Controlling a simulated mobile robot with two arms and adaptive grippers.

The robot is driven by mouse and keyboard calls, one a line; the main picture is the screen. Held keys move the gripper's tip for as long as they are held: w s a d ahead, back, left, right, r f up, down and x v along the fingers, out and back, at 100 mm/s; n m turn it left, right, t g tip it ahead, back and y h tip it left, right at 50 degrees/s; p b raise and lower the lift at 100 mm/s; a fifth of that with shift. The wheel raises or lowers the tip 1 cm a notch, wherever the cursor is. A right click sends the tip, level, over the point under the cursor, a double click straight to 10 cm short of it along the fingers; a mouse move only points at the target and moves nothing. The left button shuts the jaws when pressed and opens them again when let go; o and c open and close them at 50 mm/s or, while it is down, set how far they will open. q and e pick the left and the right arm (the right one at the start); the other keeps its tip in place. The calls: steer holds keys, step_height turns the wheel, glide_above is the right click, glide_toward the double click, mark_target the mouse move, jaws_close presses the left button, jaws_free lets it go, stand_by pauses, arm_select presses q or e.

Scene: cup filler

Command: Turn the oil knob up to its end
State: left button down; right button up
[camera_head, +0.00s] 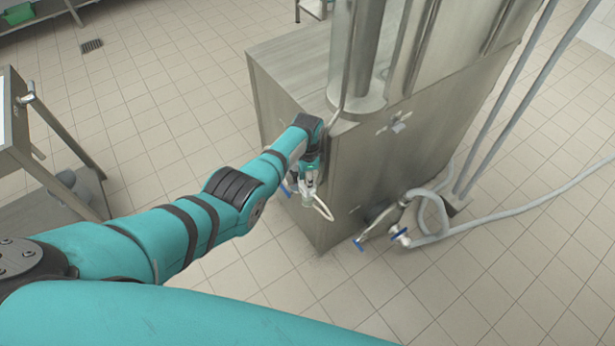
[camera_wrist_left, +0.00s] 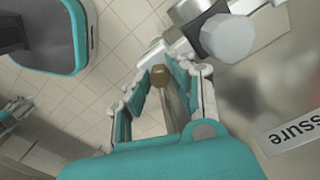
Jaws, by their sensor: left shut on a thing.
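My left gripper (camera_head: 310,182) is at the side of the steel machine (camera_head: 285,75), low near its corner. In the left wrist view its two fingers (camera_wrist_left: 162,98) are closed around a small brass-coloured knob (camera_wrist_left: 160,74) on a metal stem. This looks like the oil knob, but no label on it can be read. How far it is turned cannot be told. The fingers hide part of the stem. My right gripper is out of view.
A larger grey knob (camera_wrist_left: 228,38) sits close beside the fingers, near a label (camera_wrist_left: 295,130) ending in "ssure". A pale hose (camera_head: 440,215) and blue-handled valves (camera_head: 400,237) are at the machine's right. A metal table (camera_head: 45,150) stands at left; tiled floor is between.

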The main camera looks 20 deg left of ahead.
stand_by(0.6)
arm_select(q)
steer(key=c, duration=1.2)
jaws_free()
steer(key=shift+o, duration=0.2)
steer(key=shift+r, duration=0.1)
step_height(320, 180, up, 12)
